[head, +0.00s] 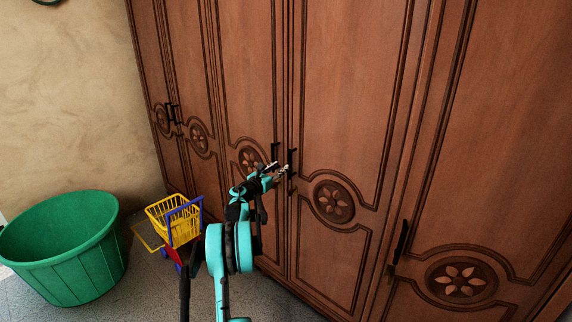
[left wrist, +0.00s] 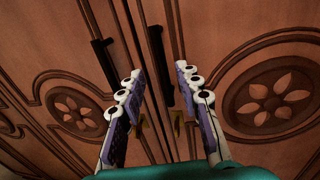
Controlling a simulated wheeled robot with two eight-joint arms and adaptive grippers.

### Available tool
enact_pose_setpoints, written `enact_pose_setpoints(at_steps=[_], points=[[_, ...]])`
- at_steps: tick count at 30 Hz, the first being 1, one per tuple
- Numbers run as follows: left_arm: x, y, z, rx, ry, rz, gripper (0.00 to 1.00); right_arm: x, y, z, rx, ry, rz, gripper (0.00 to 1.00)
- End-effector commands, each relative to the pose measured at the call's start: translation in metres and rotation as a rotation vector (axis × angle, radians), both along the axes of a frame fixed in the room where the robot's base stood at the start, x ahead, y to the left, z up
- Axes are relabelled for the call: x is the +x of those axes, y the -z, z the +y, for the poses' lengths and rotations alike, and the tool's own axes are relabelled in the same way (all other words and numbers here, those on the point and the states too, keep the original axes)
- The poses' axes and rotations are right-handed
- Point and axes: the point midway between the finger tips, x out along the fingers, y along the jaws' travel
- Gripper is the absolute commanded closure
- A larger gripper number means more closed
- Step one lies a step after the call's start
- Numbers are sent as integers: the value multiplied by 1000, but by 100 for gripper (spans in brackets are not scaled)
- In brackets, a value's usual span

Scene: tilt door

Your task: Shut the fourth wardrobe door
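The fourth wardrobe door (head: 345,110) is brown wood with a carved flower medallion (head: 333,201). It looks flush or nearly flush with the third door (head: 245,70); a small gap is hard to rule out. Its dark handle (head: 291,160) is by its left edge. My right gripper is out of view.
A fifth door (head: 480,150) with a dark handle stands to the right. Two more doors are at the left. A green tub (head: 65,250) and a toy shopping cart (head: 178,222) stand on the floor at the left, the cart close to my left arm.

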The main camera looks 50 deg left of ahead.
Motion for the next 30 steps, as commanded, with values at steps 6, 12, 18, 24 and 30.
enact_pose_setpoints(at_steps=[6, 12, 18, 24, 30], points=[[-30, 0, -10, 0, -1, 0, 66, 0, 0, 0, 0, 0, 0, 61], [-36, 0, -14, 0, 1, 0, 66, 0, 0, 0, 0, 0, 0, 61], [-36, 0, -13, 0, 1, 0, 66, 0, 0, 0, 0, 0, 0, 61], [-36, 0, -13, 0, 1, 0, 66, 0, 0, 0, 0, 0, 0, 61], [-31, -8, -19, -21, -4, -18, 66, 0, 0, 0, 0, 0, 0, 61]])
